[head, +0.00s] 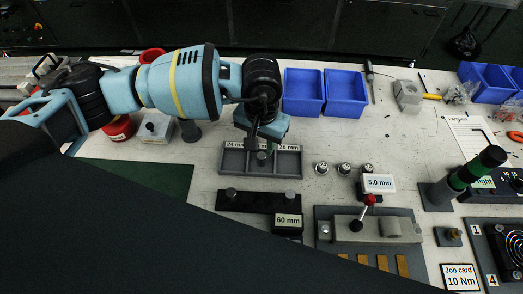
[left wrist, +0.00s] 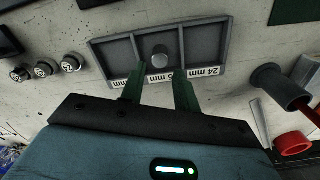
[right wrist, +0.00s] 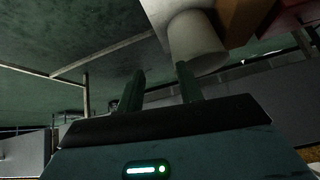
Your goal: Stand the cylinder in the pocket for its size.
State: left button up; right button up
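A grey three-pocket tray (head: 292,175) lies on the bench with size labels along one edge; 24 mm and 26 mm are readable, the middle label is partly covered. A small grey cylinder (left wrist: 159,60) stands upright in the middle pocket in the left wrist view; its top also shows in the head view (head: 261,158). My left gripper (left wrist: 159,82) is open above the tray, its fingers apart on either side of the cylinder's line and not closed on it. My right gripper (right wrist: 161,77) is open and empty, and outside the head view.
Three small round metal pieces (head: 344,169) stand right of the tray. A dark block (head: 258,202) with a 60 mm sign (head: 288,220) lies in front. Blue bins (head: 304,92) stand behind. A red-knobbed lever fixture (head: 369,200) is front right. A pale cylindrical shape (right wrist: 197,42) is near my right fingers.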

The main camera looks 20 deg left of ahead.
aim_at(262, 156)
pick_arm(q)
notch_tip(262, 156, up, 7)
jog(key=shift+f, duration=0.2)
dwell(0.6)
